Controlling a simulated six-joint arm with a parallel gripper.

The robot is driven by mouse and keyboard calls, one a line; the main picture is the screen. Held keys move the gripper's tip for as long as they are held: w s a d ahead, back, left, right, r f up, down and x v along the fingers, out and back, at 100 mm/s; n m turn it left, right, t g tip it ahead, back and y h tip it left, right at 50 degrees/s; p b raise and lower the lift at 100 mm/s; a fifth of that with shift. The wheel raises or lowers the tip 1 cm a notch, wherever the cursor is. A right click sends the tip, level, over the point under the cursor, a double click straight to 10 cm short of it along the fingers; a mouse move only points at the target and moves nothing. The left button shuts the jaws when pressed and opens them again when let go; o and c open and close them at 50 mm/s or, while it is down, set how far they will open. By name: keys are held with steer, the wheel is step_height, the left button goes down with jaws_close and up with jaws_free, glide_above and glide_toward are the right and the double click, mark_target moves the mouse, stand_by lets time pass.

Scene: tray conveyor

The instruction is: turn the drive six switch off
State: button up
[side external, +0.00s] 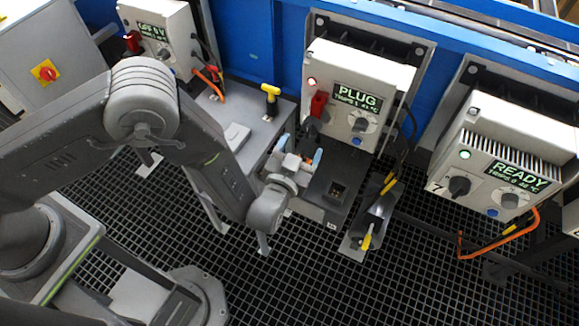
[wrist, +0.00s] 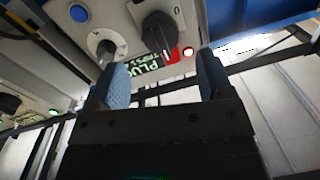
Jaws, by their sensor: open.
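The middle drive (side external: 390,85) is a white box whose display reads "PLUG", with a lit red lamp. Its number is not readable, but the drive to its right is marked 7. A red piece (side external: 318,103) sits at the left of its front. The wrist view shows a black rotary switch (wrist: 160,30) beside the display, with red next to it. The pale dial (side external: 361,125) and blue button (side external: 355,142) are on the same front. My gripper (side external: 300,152) is open and empty, with blue fingertips, in front of and below the drive, apart from the switch. It also shows in the wrist view (wrist: 162,75).
Drive 7 (side external: 482,140), reading "READY", stands at the right with a green lamp. Another drive (side external: 155,25) stands at the left. A yellow-handled tool (side external: 270,92) stands on the grey bench. A grey holder with yellow-handled items (side external: 372,220) is right of my gripper. Cables hang beside the drives.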

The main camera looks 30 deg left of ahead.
mark_target(308, 134)
steer(key=s, duration=0.6)
steer(key=shift+s+d, duration=0.25)
steer(key=shift+m, duration=0.3)
steer(key=w, duration=0.9)
steer(key=w+a, duration=0.1)
steer(key=w, duration=0.4)
steer(key=shift+w+f, duration=0.15)
steer(key=shift+a, duration=0.1)
steer(key=c, duration=0.9)
steer(key=shift+n, duration=1.6)
